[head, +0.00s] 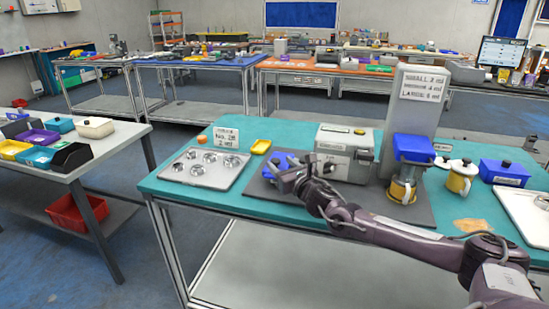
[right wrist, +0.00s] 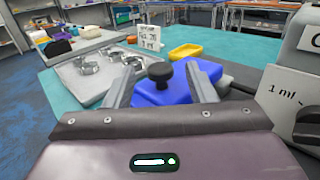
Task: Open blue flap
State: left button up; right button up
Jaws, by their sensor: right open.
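A blue flap with a black knob (head: 281,160) lies on the dark mat left of the grey box in the head view. In the right wrist view the blue flap (right wrist: 178,88) shows ahead, with its black knob between the fingers. My right gripper (head: 288,174) is open, with its two fingers spread on either side of the knob; it also shows in the right wrist view (right wrist: 161,68). I cannot tell whether a finger touches the flap. The gripper partly hides the flap in the head view. My left gripper is not in view.
A grey box (head: 335,139) and a tall grey dispenser (head: 412,101) with a blue part stand right of the gripper. A metal tray with round cups (head: 190,181) lies left, near a yellow dish (head: 261,146). Yellow mugs and a blue box (head: 505,174) stand farther right.

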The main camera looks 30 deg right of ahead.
aim_at(278, 162)
jog(key=w, duration=0.3)
jog(key=shift+d+f, duration=0.15)
jog(key=shift+f, duration=0.05)
jog(key=shift+w, duration=0.6)
jog(key=shift+c, duration=0.8)
jog(key=c, duration=0.5)
jog(key=shift+c, duration=1.1)
grip_shut()
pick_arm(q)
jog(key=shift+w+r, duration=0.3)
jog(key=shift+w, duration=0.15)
